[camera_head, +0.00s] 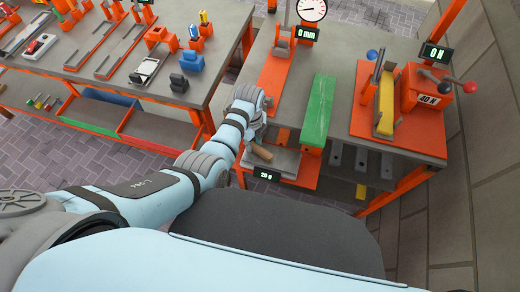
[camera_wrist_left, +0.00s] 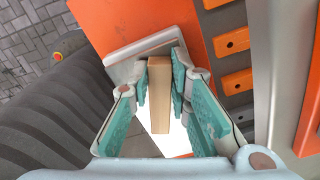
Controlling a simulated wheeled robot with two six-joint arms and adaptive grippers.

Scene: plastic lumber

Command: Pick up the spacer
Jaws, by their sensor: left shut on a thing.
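The spacer is a tan wooden block (camera_wrist_left: 160,95) between the teal pads of my left gripper (camera_wrist_left: 160,88) in the left wrist view. The pads touch it from both sides and the gripper is shut on it. In the head view the block's brown end (camera_head: 260,153) sticks out below my left gripper (camera_head: 255,140), over the grey plate of a scale (camera_head: 287,163). I cannot tell whether the block touches the plate. My right gripper is not in view.
A green board (camera_head: 318,110) lies just right of the gripper. A gauge (camera_head: 312,10) stands behind it, and an orange force rig (camera_head: 425,90) with a yellow bar (camera_head: 386,100) at the right. A second bench (camera_head: 105,75) at the left holds several tools and fixtures.

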